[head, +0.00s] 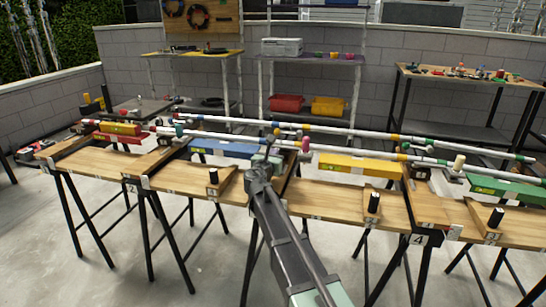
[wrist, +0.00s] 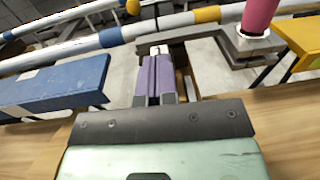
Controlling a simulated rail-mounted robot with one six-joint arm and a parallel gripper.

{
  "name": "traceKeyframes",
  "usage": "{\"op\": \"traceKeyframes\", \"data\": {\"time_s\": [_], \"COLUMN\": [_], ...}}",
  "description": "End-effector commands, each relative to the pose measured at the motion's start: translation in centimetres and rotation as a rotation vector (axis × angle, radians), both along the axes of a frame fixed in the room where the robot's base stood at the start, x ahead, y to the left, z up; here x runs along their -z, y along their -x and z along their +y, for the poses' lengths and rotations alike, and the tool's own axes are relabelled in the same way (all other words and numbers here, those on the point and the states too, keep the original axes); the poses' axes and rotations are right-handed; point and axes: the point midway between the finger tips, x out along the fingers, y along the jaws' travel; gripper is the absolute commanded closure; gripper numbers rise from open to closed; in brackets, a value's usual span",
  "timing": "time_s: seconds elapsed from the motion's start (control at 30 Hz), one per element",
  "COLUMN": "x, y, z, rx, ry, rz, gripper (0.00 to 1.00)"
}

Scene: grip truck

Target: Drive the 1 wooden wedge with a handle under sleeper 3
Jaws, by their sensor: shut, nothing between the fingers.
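My gripper (head: 266,161) is over the middle of the wooden bench, near the long pipes. In the wrist view its purple fingers (wrist: 157,52) are shut with nothing between them. Wedges with upright black handles lie on the bench: one (head: 213,178) left of my gripper, one (head: 374,203) to the right, and one (head: 495,219) at the far right. Sleepers with number plates cross the bench, among them 2 (head: 148,168) and 4 (head: 428,207). My arm covers the place between them, so I cannot read a 3. A dark wooden piece (wrist: 180,60) shows just beyond the fingers.
White banded pipes (head: 350,131) run along the back. A blue block (head: 222,148) is left of my gripper, a yellow one (head: 355,164) right, and a green one (head: 508,190) farther right. A pink upright piece (wrist: 259,16) stands beside the fingers. Bare planks lie in front.

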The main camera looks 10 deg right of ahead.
Motion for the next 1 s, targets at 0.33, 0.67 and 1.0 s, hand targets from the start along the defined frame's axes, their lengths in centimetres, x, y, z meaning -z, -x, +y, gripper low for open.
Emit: {"op": "traceKeyframes", "data": {"time_s": [0.33,0.67,1.0], "x": [-0.2,-0.2,0.9], "y": [3.9,11.1,12.8], "z": [1.7,6.3,7.5], "rx": [0.002,0.002,0.004], "ry": [0.0,0.001,-0.135], "rz": [-0.002,-0.002,-0.018], "gripper": [1.0,1.0,1.0]}}
